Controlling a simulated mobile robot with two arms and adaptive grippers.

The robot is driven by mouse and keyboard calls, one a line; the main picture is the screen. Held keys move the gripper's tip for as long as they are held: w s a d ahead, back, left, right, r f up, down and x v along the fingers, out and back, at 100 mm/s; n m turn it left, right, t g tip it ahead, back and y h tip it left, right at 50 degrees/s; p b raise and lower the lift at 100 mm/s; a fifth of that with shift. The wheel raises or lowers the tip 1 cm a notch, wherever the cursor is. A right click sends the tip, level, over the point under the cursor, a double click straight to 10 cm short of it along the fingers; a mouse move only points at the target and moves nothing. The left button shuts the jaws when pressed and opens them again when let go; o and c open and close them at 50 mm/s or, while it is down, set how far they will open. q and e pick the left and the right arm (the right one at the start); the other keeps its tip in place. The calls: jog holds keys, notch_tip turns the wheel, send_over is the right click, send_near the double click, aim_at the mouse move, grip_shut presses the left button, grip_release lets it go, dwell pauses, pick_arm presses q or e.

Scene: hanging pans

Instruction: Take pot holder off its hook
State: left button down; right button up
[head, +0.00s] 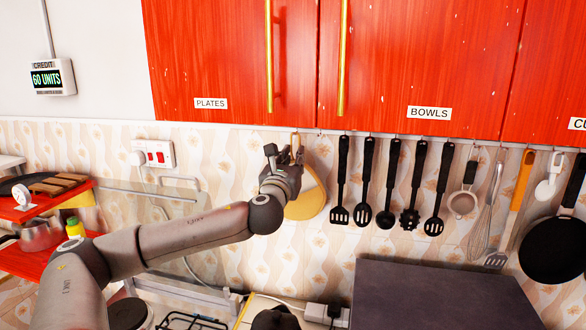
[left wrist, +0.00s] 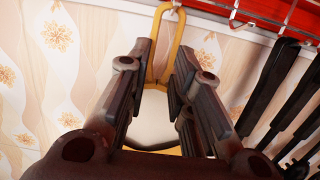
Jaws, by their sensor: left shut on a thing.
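The yellow pot holder (head: 308,206) with a pale middle hangs on the wall below the red cabinets. Its yellow top loop (left wrist: 163,42) reaches up to the hook (left wrist: 177,6) and still appears to hang on it. My left gripper (head: 284,158) is in front of the pot holder, at its upper part. In the left wrist view its two fingers (left wrist: 170,75) stand on either side of the loop, shut on the pot holder. The gripper hides part of the pot holder in the head view. My right gripper is not in view.
Several black utensils (head: 390,185) hang just right of the pot holder. A strainer (head: 463,203), a whisk and a black pan (head: 553,250) hang further right. A wall socket (head: 158,153) is to the left. A dark flat-topped block (head: 440,295) stands below the utensils.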

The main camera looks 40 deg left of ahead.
pick_arm(q)
jog(key=s+d+r+b, duration=0.1)
jog(key=s+d+b, duration=0.3)
jog(key=s, duration=0.3)
jog(key=s+d+r+b, duration=0.1)
jog(key=s+d+b, duration=0.3)
jog(key=s, duration=0.4)
jog(key=shift+s+d+r+b, duration=0.15)
jog(key=shift+d+r+b, duration=0.05)
jog(key=shift+r+b, duration=0.25)
